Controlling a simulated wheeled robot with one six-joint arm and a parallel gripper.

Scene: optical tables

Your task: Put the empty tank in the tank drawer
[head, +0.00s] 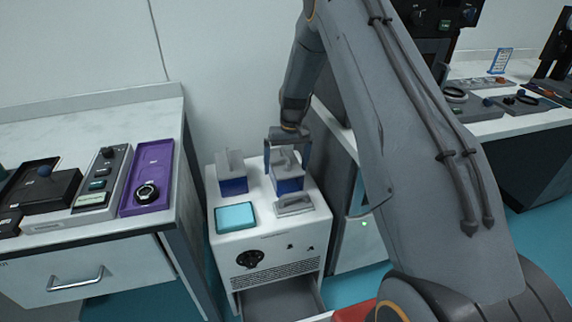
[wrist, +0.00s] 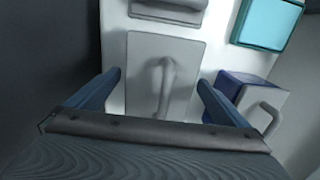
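Two tanks with blue bases and grey upper parts stand side by side on a white cabinet in the head view: a left tank (head: 232,184) and a right tank (head: 287,185). Which is empty I cannot tell. My gripper (head: 287,146) is over the right tank. In the wrist view my gripper (wrist: 158,88) is open, with the right tank's grey top and raised handle (wrist: 163,82) between its spread blue fingers. A gap shows on each side of the handle. The left tank (wrist: 245,95) is at the right there. An open drawer (head: 283,300) shows low in the cabinet.
A cyan pad (head: 235,217) and a grey handled piece (head: 294,205) lie on the cabinet top (head: 265,222) in front of the tanks. A bench (head: 85,262) with a purple tray (head: 149,165) stands to the left. My arm hides much of the right.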

